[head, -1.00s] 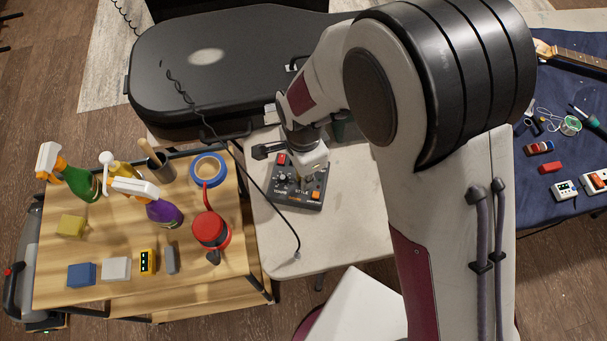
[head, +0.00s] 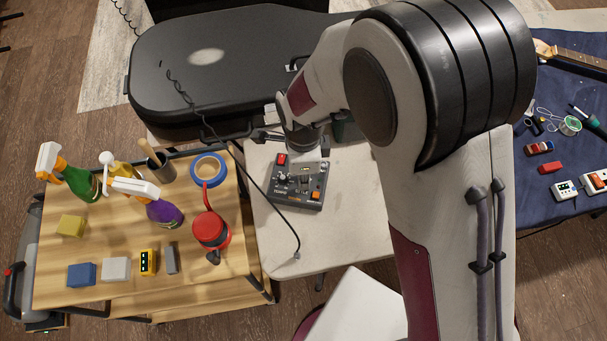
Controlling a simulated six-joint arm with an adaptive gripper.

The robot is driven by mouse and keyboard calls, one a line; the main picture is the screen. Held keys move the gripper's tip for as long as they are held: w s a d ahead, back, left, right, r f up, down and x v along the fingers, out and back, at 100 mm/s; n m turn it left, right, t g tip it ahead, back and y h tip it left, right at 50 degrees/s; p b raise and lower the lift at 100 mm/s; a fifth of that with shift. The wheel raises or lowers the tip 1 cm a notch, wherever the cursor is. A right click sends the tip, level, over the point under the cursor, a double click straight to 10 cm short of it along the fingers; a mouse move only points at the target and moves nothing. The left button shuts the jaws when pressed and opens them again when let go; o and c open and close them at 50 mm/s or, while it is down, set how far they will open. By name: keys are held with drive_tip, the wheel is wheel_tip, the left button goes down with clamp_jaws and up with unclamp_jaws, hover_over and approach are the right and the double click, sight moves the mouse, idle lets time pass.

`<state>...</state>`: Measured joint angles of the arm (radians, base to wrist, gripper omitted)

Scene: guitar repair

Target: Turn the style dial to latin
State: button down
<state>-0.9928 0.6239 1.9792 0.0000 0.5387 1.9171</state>
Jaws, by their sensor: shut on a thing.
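The control box (head: 282,197), a small dark grey unit, sits on the pale table. It has a red button (head: 281,159) at its upper left, an orange button (head: 316,195) at its lower right and a light-topped knob (head: 283,177) at its left. My gripper (head: 305,177) points down over the right-hand part of the box and is shut on the style dial there. The fingers and my wrist mostly hide the dial, so its pointer and setting cannot be read.
A black cable (head: 268,197) runs across the pale table (head: 345,225) left of the box. A black guitar case (head: 165,95) lies behind. A wooden cart (head: 120,235) with spray bottles, tape and a red-lidded container stands at left. The table's front is clear.

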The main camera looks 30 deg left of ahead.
drive_tip(key=c, duration=2.3)
unclamp_jaws()
drive_tip(key=shift+c, duration=0.2)
drive_tip(key=shift+r, duration=0.1)
wheel_tip(320, 180, up, 12)
